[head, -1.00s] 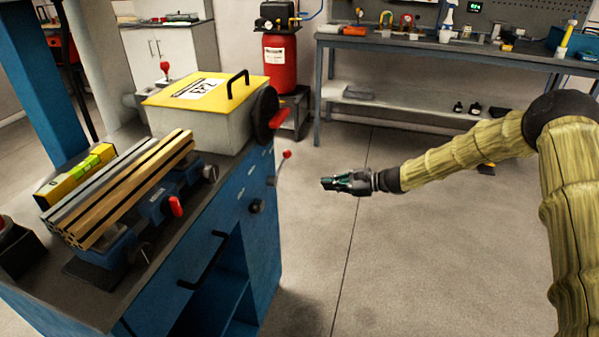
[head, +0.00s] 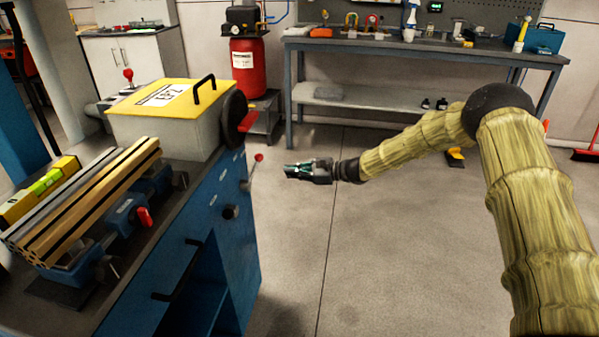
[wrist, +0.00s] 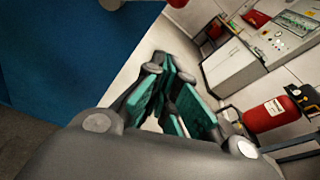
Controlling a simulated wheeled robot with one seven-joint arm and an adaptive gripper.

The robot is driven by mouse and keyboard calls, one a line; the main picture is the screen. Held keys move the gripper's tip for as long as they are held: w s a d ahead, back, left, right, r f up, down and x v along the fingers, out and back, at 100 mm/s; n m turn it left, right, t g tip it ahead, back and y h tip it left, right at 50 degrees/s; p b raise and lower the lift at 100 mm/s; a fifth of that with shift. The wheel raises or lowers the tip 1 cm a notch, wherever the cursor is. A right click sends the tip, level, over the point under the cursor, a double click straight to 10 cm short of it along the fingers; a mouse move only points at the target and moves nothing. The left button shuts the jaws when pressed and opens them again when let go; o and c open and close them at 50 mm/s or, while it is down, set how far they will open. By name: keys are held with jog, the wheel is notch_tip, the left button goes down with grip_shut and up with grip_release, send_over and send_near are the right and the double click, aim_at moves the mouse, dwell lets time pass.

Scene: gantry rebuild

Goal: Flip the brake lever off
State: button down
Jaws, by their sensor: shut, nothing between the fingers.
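A thin lever with a red ball knob (head: 258,158) sticks up and out from the side of the blue cabinet (head: 233,260). No label on it can be read, so I cannot be sure it is the brake lever. My gripper (head: 287,171) is shut and empty, just right of the knob and slightly lower in the head view, with a small gap seen between them. In the wrist view my gripper's teal-padded fingers (wrist: 168,80) point past the blue cabinet side (wrist: 70,45). The lever cannot be made out clearly there.
A yellow-lidded box (head: 165,125) and clamped bars (head: 85,205) are on top. A red cylinder (head: 249,65) stands behind.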

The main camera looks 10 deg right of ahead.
jog(key=w+a+r, duration=0.1)
jog(key=a+r, duration=0.1)
jog(key=a, duration=0.4)
jog(key=shift+a+r, duration=0.2)
jog(key=shift+a, duration=0.1)
jog(key=shift+a, duration=0.15)
